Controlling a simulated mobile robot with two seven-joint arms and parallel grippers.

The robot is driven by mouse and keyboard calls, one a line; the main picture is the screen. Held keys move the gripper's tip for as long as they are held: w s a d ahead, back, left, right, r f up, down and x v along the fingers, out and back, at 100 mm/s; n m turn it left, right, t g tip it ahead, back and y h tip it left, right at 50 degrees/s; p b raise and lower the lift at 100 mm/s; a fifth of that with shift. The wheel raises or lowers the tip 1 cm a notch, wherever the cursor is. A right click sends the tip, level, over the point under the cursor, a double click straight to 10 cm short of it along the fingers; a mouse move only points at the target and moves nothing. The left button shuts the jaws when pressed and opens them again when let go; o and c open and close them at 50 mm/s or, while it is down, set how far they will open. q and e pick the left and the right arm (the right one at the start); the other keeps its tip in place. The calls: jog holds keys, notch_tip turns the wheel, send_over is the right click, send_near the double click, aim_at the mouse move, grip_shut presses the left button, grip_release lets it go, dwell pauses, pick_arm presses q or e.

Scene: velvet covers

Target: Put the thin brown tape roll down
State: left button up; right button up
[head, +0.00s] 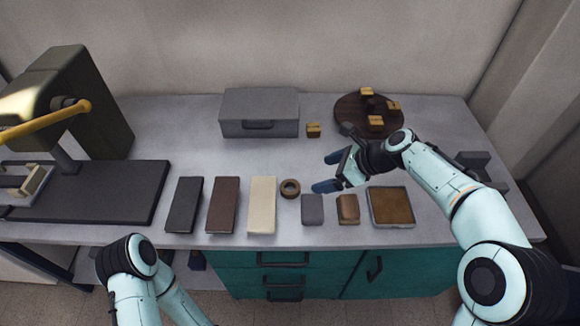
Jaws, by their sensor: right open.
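The thin brown tape roll (290,188) lies flat on the grey tabletop, between the cream slab and the small grey block. My right gripper (325,173) is open, with its dark blue fingers just to the right of the roll. Nothing shows between the fingers, and they look apart from the roll. Part of my left arm shows at the lower left, but its gripper does not show clearly.
Black (184,205), brown (223,205) and cream (262,205) slabs lie left of the roll. A grey block (312,210), a brown block (347,209) and a brown-filled tray (370,207) lie right. A grey box (259,112) and round dark board (351,107) stand behind.

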jog(key=b, duration=0.1)
send_near(291, 187)
jog(key=x, duration=0.2)
jog(key=shift+w+a+f, duration=0.1)
jog(key=shift+w+a, duration=0.2)
jog(key=shift+a, duration=0.1)
jog(key=shift+b+x, duration=0.55)
jog(key=shift+x, duration=2.5)
jog(key=shift+s+d+f, duration=0.1)
jog(key=shift+s+d, duration=0.05)
jog(key=shift+s, duration=0.1)
jog(key=c, duration=1.2)
jog(key=shift+c, duration=0.2)
